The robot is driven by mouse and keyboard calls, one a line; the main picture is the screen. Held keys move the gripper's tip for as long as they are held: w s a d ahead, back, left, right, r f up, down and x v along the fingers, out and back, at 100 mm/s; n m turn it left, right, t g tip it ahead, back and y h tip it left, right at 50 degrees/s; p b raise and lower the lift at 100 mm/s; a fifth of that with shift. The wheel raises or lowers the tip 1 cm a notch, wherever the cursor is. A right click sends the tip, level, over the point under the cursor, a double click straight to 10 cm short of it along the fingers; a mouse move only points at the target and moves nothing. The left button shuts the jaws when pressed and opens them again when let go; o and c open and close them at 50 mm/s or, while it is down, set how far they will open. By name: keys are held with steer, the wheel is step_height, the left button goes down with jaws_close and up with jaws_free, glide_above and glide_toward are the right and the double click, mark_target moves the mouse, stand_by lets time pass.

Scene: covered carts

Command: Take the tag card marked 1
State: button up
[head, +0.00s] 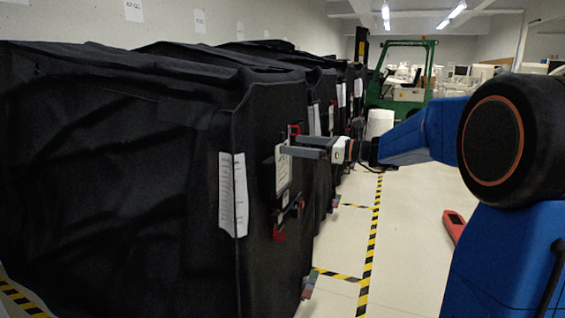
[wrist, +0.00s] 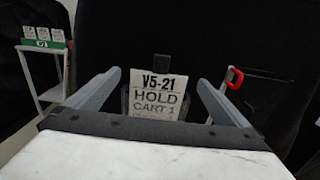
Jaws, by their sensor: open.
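The tag card (wrist: 158,95) is a white card reading "V5-21 HOLD CART 1" in the wrist view. It sits upright against the black cover in a dark holder, and its lower edge is hidden behind my gripper's body. My gripper (wrist: 158,80) is open, with one grey finger on each side of the card and gaps between. In the head view my gripper (head: 287,145) reaches left to the end face of the nearest covered cart (head: 110,170). A white card (head: 283,170) shows there just below the fingers. I cannot tell whether the fingers touch anything.
A red handle (wrist: 235,78) stands just right of the right finger. A paper sheet (head: 233,193) hangs on the cart's corner. More covered carts stand behind, with a green forklift (head: 402,75) farther back. The floor aisle (head: 410,235) is clear apart from a red object (head: 454,226).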

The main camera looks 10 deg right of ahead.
mark_target(283, 143)
steer(key=shift+f+x, duration=0.15)
steer(key=shift+x, duration=1.2)
steer(key=shift+f+x, duration=0.1)
steer(key=shift+x, duration=1.25)
steer(key=shift+c, duration=0.6)
steer(key=c, duration=1.2)
steer(key=shift+r, duration=0.15)
